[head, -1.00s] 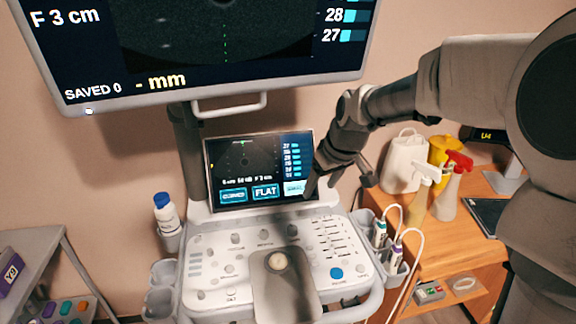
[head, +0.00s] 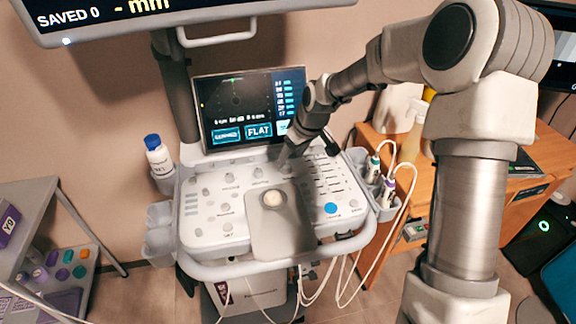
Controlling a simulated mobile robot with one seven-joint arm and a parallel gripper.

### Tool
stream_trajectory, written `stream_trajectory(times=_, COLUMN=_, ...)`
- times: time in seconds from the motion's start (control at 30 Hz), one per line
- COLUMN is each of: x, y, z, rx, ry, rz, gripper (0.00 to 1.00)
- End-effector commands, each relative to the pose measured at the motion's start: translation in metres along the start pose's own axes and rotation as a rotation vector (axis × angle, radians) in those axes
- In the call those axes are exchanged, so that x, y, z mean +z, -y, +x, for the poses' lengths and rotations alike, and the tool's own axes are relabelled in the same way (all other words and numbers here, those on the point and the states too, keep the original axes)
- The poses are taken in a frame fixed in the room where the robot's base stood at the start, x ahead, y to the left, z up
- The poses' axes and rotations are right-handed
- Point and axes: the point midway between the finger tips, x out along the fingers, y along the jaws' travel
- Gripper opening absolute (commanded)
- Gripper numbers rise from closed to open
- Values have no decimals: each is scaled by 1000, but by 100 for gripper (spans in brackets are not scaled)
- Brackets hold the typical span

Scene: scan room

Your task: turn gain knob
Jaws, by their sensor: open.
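The ultrasound console panel (head: 200,236) carries several small grey knobs, including a back-row knob (head: 228,181) and another knob (head: 257,174) to its right. The labels are too small to tell which is the gain knob. My gripper (head: 287,163) is open and points down at the back of the panel, just below the touchscreen (head: 232,105). It is right of those two knobs and covers part of the panel there. I cannot tell whether it touches anything. The trackball (head: 273,198) and a blue button (head: 330,208) lie in front of it.
The large monitor (head: 130,16) hangs above the touchscreen. Probes (head: 388,190) with white cables stand in holders at the panel's right. A bottle (head: 157,158) stands at its left. A wooden desk (head: 415,180) is on the right and a grey cart (head: 40,200) on the left.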

Motion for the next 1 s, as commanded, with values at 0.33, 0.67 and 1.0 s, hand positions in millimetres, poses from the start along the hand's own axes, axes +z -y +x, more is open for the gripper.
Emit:
stream_trajectory(times=0.33, x=0, y=0, z=45, rx=-1, ry=0, rz=1, gripper=69)
stream_trajectory(times=0.67, x=0, y=0, z=47, rx=0, ry=0, rz=1, gripper=69)
stream_trajectory(times=1.0, x=0, y=0, z=47, rx=0, ry=0, rz=1, gripper=8)
